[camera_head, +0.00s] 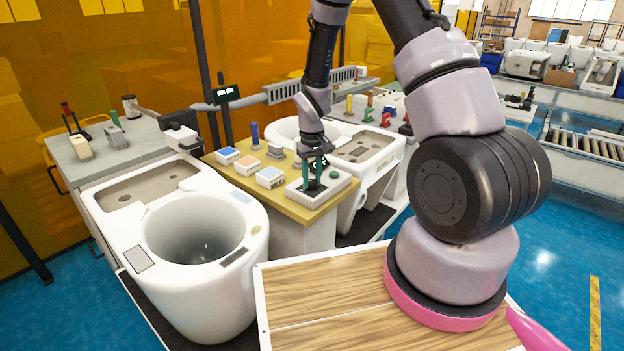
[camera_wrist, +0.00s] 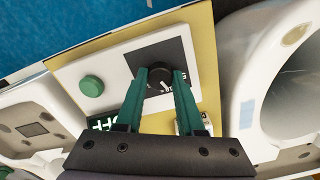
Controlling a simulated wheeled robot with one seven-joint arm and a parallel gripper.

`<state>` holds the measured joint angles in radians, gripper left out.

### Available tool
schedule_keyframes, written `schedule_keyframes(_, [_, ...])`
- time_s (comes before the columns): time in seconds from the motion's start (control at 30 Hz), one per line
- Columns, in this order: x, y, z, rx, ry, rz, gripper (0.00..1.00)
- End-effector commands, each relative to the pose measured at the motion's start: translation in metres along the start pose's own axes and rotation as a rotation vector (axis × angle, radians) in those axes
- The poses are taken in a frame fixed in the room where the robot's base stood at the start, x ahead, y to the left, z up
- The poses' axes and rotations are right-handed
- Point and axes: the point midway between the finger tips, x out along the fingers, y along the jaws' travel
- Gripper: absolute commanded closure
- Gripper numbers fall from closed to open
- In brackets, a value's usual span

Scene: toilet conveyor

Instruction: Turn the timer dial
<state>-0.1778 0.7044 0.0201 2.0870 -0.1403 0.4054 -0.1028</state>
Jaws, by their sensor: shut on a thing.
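The timer dial (camera_wrist: 159,78) is a black round knob on a dark square plate, set in a white panel (camera_wrist: 80,68). The white panel also shows in the head view (camera_head: 338,184), at the front right corner of the yellow-topped stand. My gripper (camera_wrist: 160,76) is shut on the dial, with one green finger on each side of it. In the head view my gripper (camera_head: 313,183) reaches down onto the panel and hides the dial. A green round button (camera_wrist: 91,86) is beside the dial; it also shows in the head view (camera_head: 334,174).
White toilet bodies stand left (camera_head: 205,280) and right (camera_head: 380,150) of the yellow-topped stand (camera_head: 238,175). Two blue-topped boxes (camera_head: 228,155) and an orange-topped box (camera_head: 247,165) sit on the stand, left of the panel. A dark label (camera_wrist: 103,122) lies near the left finger.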

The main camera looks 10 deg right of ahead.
Motion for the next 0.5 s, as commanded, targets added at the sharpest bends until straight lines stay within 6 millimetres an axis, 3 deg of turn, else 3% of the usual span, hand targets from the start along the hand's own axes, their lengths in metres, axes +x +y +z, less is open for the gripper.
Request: schedule_keyframes(0.5, [-0.0003,0.0000,-0.0002,0.330,0.000,0.000,1.00])
